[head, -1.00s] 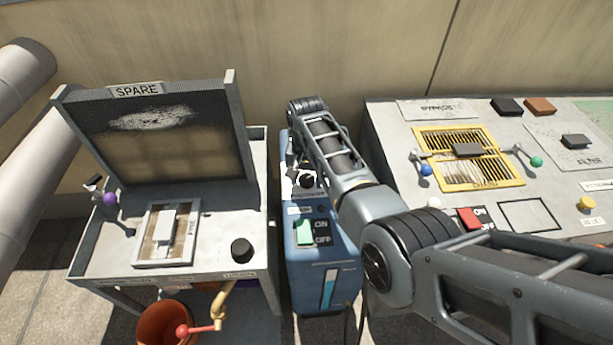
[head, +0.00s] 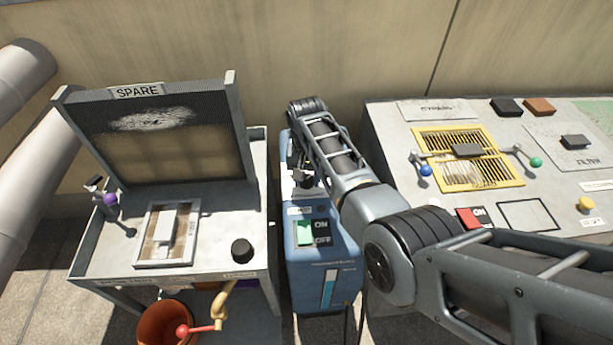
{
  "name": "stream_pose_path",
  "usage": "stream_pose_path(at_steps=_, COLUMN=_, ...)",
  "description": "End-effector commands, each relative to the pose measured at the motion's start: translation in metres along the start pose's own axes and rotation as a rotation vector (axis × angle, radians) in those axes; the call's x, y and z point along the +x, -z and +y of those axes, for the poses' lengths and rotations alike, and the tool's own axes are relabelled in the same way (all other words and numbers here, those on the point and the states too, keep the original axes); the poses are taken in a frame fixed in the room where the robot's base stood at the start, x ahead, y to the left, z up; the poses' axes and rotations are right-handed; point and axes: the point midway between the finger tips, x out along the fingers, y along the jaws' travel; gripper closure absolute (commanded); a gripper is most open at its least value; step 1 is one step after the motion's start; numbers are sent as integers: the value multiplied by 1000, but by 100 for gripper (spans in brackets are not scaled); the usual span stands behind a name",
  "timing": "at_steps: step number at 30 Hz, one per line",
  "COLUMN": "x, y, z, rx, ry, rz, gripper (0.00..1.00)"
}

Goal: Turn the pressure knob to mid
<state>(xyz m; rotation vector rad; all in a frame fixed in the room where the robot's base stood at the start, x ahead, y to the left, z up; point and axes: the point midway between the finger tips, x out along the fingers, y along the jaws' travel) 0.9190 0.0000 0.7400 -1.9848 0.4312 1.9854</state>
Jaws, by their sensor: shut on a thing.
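The blue unit (head: 322,262) stands between the two benches, with a green ON/OFF rocker switch (head: 304,233) and a blue level gauge on its front. My gripper (head: 303,180) is at the unit's top, small and partly hidden by my arm. It is shut on the dark pressure knob there, which is now mostly covered. The knob's pointer and scale marks cannot be read.
The SPARE bench (head: 100,262) on the left carries a raised screen, a purple-tipped lever and another black knob (head: 242,250). An orange bucket (head: 163,325) stands below. The grey console (head: 395,150) on the right has levers and a red switch.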

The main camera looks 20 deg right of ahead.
Motion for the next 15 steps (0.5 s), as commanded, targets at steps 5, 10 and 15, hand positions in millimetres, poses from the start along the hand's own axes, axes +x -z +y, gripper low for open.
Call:
stream_pose_path(at_steps=5, x=-1, y=1, z=1, rx=-149, ry=-1, rz=1, gripper=87)
stream_pose_path(at_steps=10, x=-1, y=1, z=2, rx=-310, ry=-1, rz=0, gripper=87)
stream_pose_path(at_steps=15, x=-1, y=1, z=3, rx=-471, ry=-1, rz=0, gripper=87)
